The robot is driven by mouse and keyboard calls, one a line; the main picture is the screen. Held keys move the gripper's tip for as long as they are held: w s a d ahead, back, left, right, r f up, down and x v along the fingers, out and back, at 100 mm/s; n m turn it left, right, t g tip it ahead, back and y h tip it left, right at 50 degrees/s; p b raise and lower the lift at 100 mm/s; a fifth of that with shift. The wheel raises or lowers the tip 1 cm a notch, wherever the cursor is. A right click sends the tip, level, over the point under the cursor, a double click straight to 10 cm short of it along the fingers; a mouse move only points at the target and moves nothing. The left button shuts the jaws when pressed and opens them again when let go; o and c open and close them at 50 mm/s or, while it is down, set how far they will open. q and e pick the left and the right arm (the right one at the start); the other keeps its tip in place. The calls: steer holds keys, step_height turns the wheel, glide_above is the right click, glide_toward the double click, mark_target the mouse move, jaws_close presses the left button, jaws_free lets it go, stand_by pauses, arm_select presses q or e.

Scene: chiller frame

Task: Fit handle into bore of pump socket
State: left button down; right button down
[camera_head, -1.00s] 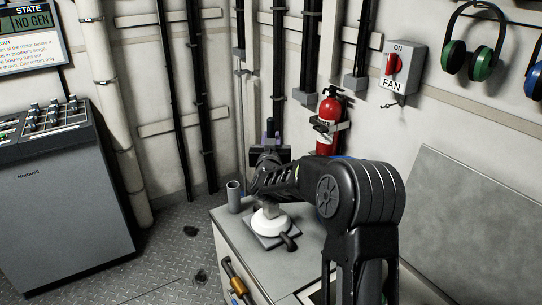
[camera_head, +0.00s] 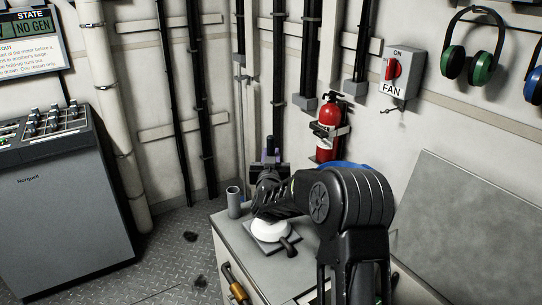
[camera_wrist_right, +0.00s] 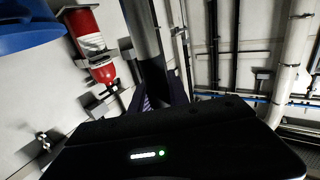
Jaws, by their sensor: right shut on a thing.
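My right gripper (camera_head: 270,150) is raised above the far end of the grey cabinet, with its purple-tipped fingers pointing up and away. In the wrist view, its fingers (camera_wrist_right: 163,97) are shut on a long grey cylindrical handle (camera_wrist_right: 147,42), which extends beyond the fingers. In the head view the handle is mostly hidden or too small to make out. My left gripper is not in view.
An open grey tube (camera_head: 234,202) stands on the cabinet's left corner, close to my wrist. A red fire extinguisher (camera_head: 327,130) and FAN switch box (camera_head: 402,75) are on the wall behind. A grey panel (camera_head: 470,225) leans at right.

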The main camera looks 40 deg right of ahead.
steer(key=c, duration=1.3)
jaws_free()
steer(key=shift+o, duration=0.2)
steer(key=shift+r, duration=0.1)
steer(key=v, duration=1.2)
steer(key=shift+b, duration=0.4)
